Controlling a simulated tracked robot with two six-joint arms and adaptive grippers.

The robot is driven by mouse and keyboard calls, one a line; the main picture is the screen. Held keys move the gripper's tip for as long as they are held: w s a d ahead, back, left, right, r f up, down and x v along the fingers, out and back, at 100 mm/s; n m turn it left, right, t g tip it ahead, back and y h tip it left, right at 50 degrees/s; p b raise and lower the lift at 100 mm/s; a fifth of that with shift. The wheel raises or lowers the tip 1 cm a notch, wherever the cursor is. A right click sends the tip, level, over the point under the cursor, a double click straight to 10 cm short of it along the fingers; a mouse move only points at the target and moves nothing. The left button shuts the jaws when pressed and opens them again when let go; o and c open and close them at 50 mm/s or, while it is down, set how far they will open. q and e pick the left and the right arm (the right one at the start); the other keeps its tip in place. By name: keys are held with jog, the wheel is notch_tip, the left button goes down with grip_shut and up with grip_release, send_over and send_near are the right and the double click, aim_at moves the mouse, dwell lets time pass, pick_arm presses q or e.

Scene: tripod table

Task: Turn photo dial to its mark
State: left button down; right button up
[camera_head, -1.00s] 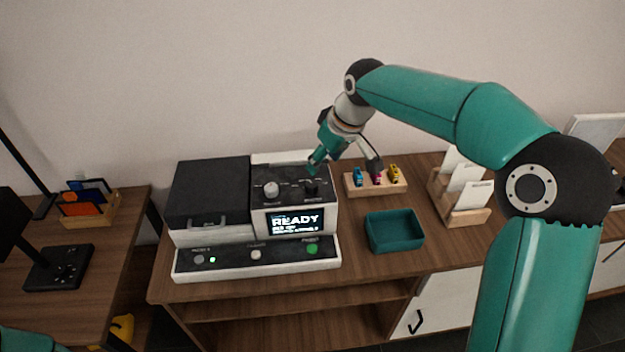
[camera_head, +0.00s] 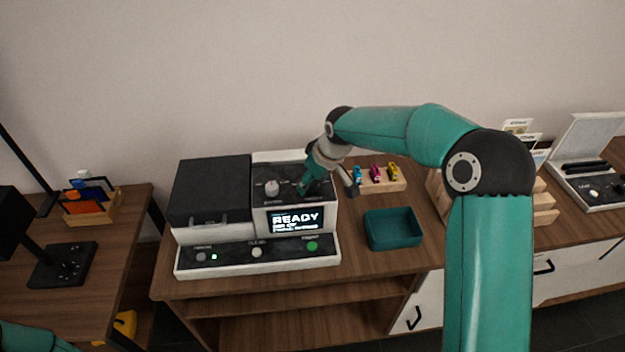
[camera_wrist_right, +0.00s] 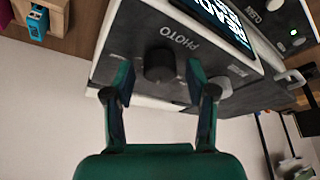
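The photo dial (camera_wrist_right: 158,65) is a dark round knob on the sloped black panel of the printer-like machine (camera_head: 190,262). The word PHOTO is printed beside it in the right wrist view. My right gripper (camera_wrist_right: 158,72) is open, with one finger on each side of the dial and a visible gap to both. In the head view my right gripper (camera_head: 304,187) is over the right part of the panel and hides the dial. I cannot make out the dial's mark. My left gripper is not in view.
A silver knob (camera_head: 272,187) sits left of my right gripper. The machine's screen (camera_head: 296,220) reads READY. A teal tray (camera_head: 394,229) and a wooden block with small coloured items (camera_head: 398,184) stand to the right. A card holder (camera_head: 95,214) is on the left table.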

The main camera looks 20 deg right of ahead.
grip_shut()
jog(key=m+h+b, duration=0.1)
jog(key=m+b, duration=0.2)
jog(key=b, duration=0.1)
jog(key=shift+a+f+m+b, duration=0.1)
jog(key=shift+f+m+b, duration=0.05)
jog(key=shift+m+b, duration=0.25)
jog(key=shift+m+h+b, duration=0.6)
jog(key=shift+m+b, duration=0.3)
jog(key=shift+m, duration=0.2)
jog(key=shift+r+m+h+b, duration=0.2)
jog(key=shift+m+h+b, duration=0.25)
jog(key=shift+m, duration=0.45)
jog(key=shift+o, duration=0.8)
grip_release()
